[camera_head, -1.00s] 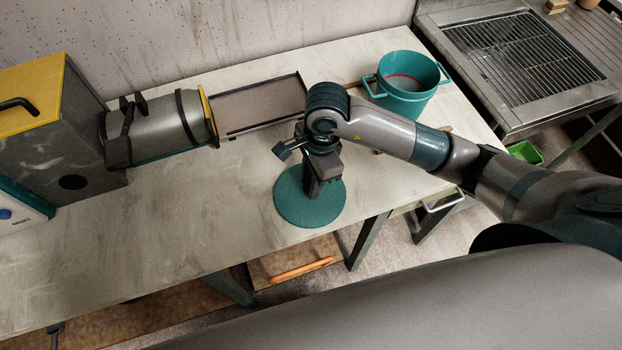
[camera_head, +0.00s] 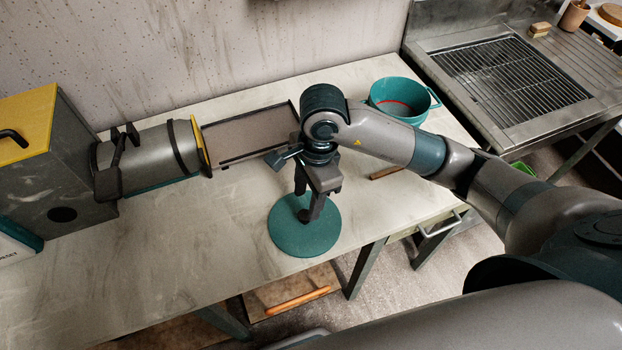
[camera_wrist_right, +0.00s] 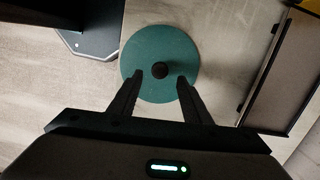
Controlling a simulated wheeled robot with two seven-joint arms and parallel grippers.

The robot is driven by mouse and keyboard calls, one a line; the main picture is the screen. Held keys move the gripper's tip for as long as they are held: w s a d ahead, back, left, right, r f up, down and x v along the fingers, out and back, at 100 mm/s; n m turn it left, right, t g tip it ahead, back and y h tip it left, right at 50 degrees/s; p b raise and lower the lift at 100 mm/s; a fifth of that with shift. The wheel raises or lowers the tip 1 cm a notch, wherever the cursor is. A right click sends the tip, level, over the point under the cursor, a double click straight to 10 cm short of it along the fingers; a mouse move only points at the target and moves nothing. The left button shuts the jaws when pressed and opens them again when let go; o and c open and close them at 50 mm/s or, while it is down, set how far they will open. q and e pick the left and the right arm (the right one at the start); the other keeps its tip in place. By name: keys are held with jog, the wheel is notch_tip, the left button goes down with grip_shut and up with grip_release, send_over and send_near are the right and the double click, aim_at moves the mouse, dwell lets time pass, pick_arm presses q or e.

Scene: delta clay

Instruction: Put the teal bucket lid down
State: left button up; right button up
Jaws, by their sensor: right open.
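The teal bucket lid (camera_head: 304,236) is a round disc lying flat on the worktable near its front edge. In the right wrist view the lid (camera_wrist_right: 150,48) shows its dark central knob (camera_wrist_right: 159,70). My right gripper (camera_head: 308,212) is above the lid. Its two fingers are apart, one on each side of the knob, with gaps showing between them and the knob in the right wrist view (camera_wrist_right: 157,84). My left gripper is not in view.
A grey cylinder machine (camera_head: 150,152) with a yellow-topped box (camera_head: 30,125) stands at the left. A shallow tray (camera_head: 250,134) lies behind the lid. A sink unit with a grate (camera_head: 510,75) is at the right. The table's front left is clear.

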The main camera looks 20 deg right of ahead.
notch_tip(320, 180, up, 7)
jog(key=b, duration=0.1)
jog(key=shift+d, duration=0.4)
dwell(0.8)
